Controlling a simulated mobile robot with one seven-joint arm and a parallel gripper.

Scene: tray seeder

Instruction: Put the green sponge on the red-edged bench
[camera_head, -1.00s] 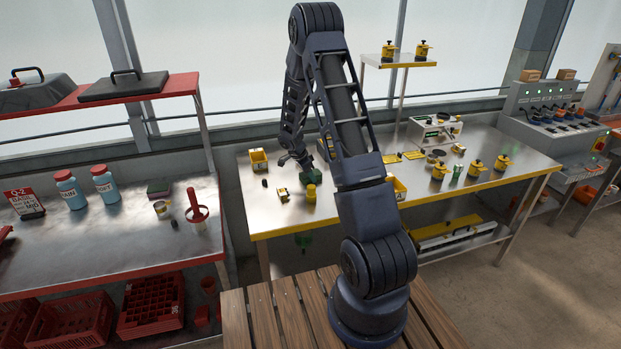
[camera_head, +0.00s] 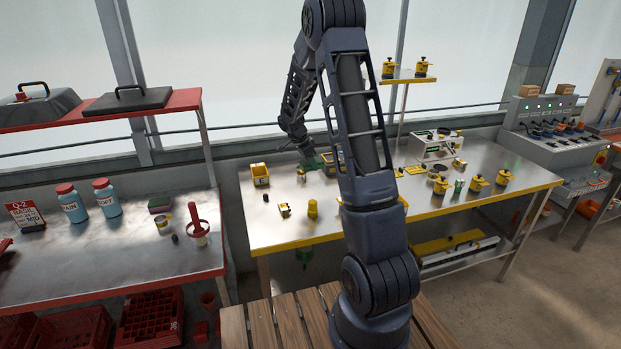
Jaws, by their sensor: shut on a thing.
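My gripper (camera_head: 306,155) is above the back of the yellow-edged bench (camera_head: 400,225), left of my upper arm. It is shut on a dark green block (camera_head: 314,163), which looks like the green sponge; the jaws are small and partly hidden. The red-edged bench (camera_head: 120,285) stands on the left, apart from my gripper. On its steel top is a small block with a green top and reddish base (camera_head: 160,204).
The red-edged bench also bears blue bottles (camera_head: 107,198), a sign (camera_head: 27,215), a small tub (camera_head: 165,224) and a red-handled tool (camera_head: 197,228). Its front middle is clear. A red shelf (camera_head: 160,108) overhangs its back. Yellow items, including a bin (camera_head: 260,175), stand near my gripper.

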